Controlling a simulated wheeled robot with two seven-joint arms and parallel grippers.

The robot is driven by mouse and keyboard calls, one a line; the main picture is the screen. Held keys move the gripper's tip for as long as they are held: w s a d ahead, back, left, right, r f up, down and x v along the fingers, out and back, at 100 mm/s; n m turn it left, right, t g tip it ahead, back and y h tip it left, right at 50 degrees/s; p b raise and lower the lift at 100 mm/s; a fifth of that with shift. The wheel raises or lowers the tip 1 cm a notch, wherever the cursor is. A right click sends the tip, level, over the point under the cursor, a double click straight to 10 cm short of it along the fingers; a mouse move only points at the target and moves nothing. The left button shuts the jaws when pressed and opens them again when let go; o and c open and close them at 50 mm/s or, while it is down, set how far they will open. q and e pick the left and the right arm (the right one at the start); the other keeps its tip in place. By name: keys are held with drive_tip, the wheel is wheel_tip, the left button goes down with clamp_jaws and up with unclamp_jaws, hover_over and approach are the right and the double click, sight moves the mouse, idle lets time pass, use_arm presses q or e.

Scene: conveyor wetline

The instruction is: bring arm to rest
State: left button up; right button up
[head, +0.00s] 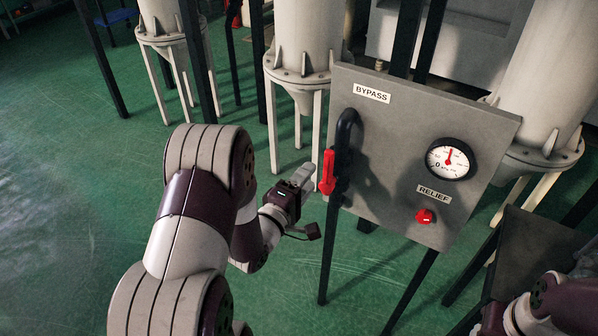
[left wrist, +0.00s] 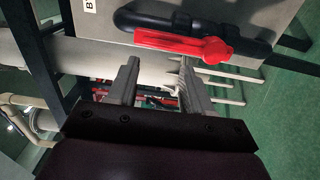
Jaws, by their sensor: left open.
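My left arm comes in from the left in the head view, and its gripper (head: 301,177) is just left of the red bypass handle (head: 328,172). In the left wrist view the two fingers of the left gripper (left wrist: 158,82) stand apart with nothing between them. The red handle (left wrist: 180,43) lies beyond the fingertips there, on a black pipe (left wrist: 140,18), and appears apart from them. In the head view the handle hangs roughly upright beside the pipe. Part of my right arm shows at the lower right, but its gripper is out of the picture.
The grey panel (head: 395,135) carries a BYPASS label, a round gauge (head: 450,159) and a red relief knob (head: 425,216). It stands on black legs. White tanks (head: 305,40) on legs stand behind. A dark table (head: 530,255) is at the right. Green floor is open at the left.

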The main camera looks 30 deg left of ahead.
use_arm(q)
drive_tip(key=shift+s+a+f, duration=0.1)
drive_tip(key=shift+s+a, duration=0.05)
drive_tip(key=shift+a, duration=0.1)
drive_tip(key=shift+s, duration=0.1)
